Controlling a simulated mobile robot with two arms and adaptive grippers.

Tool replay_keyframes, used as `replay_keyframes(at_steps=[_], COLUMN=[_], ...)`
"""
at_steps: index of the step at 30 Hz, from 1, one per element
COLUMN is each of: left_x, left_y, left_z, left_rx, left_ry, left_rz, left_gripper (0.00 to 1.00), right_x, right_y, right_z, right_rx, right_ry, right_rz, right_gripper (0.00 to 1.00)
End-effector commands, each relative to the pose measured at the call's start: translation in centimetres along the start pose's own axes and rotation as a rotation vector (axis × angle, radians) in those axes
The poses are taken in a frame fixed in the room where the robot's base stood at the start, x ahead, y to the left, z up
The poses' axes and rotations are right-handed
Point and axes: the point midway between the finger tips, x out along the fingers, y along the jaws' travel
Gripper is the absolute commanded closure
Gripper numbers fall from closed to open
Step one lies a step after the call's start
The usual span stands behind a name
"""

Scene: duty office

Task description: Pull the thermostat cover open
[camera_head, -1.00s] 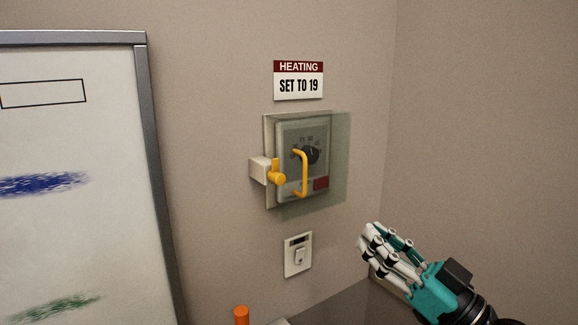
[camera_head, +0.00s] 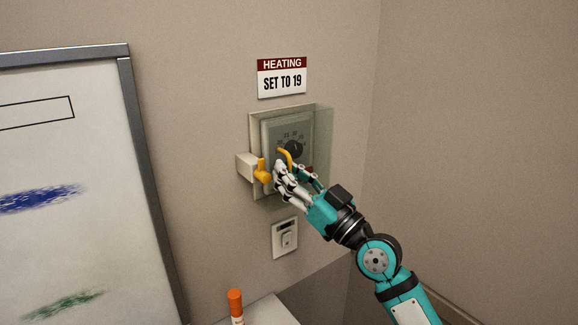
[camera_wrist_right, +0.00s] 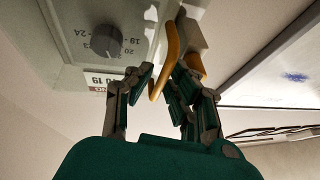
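The thermostat (camera_head: 271,135) is on the wall under a clear cover (camera_head: 325,135), which looks closed over the dial. The cover's yellow handle (camera_head: 286,156) is partly hidden by my right gripper (camera_head: 289,177) in the head view. In the right wrist view the handle (camera_wrist_right: 172,52) passes between the spread fingers of the right gripper (camera_wrist_right: 160,85). That gripper is open; I cannot tell whether any finger touches the handle. A yellow latch (camera_head: 262,173) sits on a white block at the cover's left edge. My left gripper is out of view.
A "HEATING SET TO 19" sign (camera_head: 282,78) is above the thermostat. A wall switch (camera_head: 285,238) is below it. A whiteboard (camera_head: 75,150) stands at the left. An orange-capped marker (camera_head: 236,300) is at the bottom. The wall corner is to the right.

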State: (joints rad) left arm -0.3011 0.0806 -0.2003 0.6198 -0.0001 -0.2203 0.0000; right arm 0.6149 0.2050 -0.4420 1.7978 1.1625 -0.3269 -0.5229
Motion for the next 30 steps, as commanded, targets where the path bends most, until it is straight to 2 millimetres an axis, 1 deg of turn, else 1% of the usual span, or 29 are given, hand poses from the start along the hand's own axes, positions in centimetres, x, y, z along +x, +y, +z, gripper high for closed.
replay_keyframes(at_steps=[8, 10, 12, 13, 26, 30], left_x=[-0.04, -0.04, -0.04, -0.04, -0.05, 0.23], left_y=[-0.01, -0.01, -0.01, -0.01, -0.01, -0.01], left_z=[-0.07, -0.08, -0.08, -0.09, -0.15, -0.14], left_rx=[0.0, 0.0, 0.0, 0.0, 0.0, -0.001], left_ry=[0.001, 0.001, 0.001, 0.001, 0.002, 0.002], left_rz=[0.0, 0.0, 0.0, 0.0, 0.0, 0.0], left_gripper=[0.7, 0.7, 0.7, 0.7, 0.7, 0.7], right_x=[0.2, 0.19, 0.18, 0.18, 0.16, 0.08], right_y=[-0.01, 0.0, 0.0, 0.0, 0.05, 0.05], right_z=[0.03, 0.03, 0.03, 0.03, 0.02, 0.09], right_rx=[0.0, 0.0, 0.0, 0.0, 0.001, 0.002], right_ry=[0.0, 0.0, 0.0, 0.0, 0.0, 0.0], right_rz=[0.0, 0.0, 0.0, 0.0, 0.001, -0.002], right_gripper=[0.82, 0.88, 0.97, 1.0, 1.0, 1.0])
